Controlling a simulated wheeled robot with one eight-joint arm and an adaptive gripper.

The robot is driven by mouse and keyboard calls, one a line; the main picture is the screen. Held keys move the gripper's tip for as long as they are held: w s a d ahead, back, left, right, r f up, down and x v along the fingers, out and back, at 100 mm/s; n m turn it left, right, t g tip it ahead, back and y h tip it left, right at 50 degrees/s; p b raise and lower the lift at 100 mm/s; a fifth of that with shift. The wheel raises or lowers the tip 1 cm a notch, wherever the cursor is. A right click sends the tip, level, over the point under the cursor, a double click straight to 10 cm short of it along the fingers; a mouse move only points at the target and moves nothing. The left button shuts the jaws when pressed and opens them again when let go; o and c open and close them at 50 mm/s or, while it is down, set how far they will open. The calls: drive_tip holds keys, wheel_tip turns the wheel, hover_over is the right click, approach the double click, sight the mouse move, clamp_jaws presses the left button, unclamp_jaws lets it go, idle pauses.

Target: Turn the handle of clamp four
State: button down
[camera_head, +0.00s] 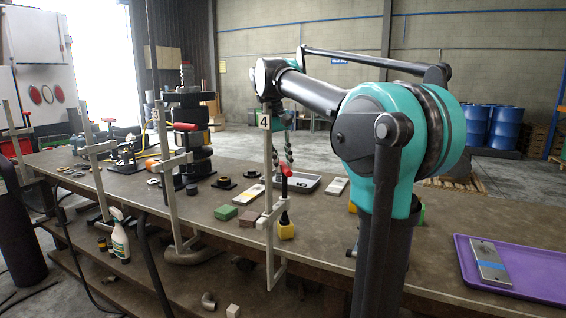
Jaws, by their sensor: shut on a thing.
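Clamp four (268,200) is a pale upright bar with a sign "4" at its top, fixed at the front edge of the workbench. Its red handle (286,171) stands upright on the dark screw, right of the bar. My gripper (287,160) reaches down from above, partly hidden behind the bar and sign. Its fingers are shut on the top of the red handle. The lower jaw of the clamp shows below the bench edge. A yellow block (286,232) sits under the screw.
More clamps, one marked "3" (155,115), stand along the bench edge at left. A green block (226,212) and brown block (249,219) lie left of clamp four. A purple tray (540,262) is at right. A spray bottle (119,235) stands at lower left.

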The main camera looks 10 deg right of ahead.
drive_tip(key=shift+m+g, duration=0.3)
drive_tip(key=shift+m, duration=1.1)
drive_tip(key=c, duration=1.4)
unclamp_jaws()
wheel_tip(320, 180, up, 10)
